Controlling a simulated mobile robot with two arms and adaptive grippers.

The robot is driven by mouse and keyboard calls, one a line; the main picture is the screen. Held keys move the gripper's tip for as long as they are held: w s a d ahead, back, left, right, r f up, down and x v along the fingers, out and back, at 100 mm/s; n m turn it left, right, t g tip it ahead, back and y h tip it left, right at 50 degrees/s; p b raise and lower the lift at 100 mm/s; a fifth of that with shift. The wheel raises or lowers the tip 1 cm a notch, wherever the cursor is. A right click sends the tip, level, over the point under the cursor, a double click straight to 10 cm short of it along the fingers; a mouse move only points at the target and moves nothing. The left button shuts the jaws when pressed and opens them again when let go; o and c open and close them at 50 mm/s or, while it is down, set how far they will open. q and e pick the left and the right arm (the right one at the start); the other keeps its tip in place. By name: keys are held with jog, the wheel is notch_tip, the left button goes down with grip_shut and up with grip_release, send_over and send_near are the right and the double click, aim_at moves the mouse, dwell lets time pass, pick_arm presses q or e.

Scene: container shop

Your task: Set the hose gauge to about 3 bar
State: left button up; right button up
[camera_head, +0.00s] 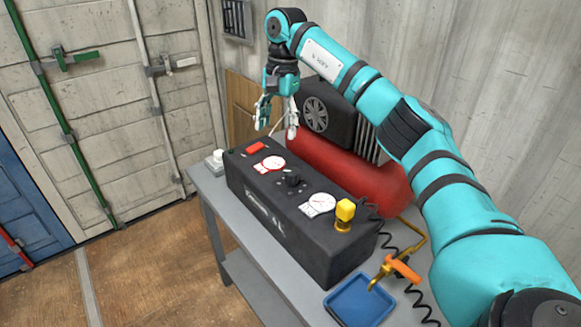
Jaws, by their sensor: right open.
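A long black control box (262,214) stands on a grey table. On its top are a red switch (255,148), a gauge with a red rim (271,164), a black knob (292,181) and a white gauge (318,205). The frame does not show which one is the hose gauge, and the needle readings are too small to tell. A yellow knob (345,212) stands at the near right end. My right gripper (275,128) is open and empty, above the far end of the box near the red switch. My left gripper is not in view.
A red compressor tank (345,175) with a black motor stands behind the box. A blue tray (361,301), a brass fitting with an orange handle (402,268) and a coiled black hose (430,310) are at the near right.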

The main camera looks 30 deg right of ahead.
jog(key=s+d+r+h, duration=0.1)
jog(key=d+r, duration=0.1)
jog(key=d, duration=0.1)
jog(key=b, duration=0.2)
send_over(292, 171)
notch_tip(292, 171, down, 5)
notch_tip(292, 171, down, 12)
jog(key=shift+r+p, duration=0.15)
jog(key=shift+p, duration=0.8)
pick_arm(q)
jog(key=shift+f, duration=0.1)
pick_arm(e)
jog(key=c, duration=1.2)
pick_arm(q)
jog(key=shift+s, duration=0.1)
pick_arm(e)
jog(key=shift+r, duration=0.1)
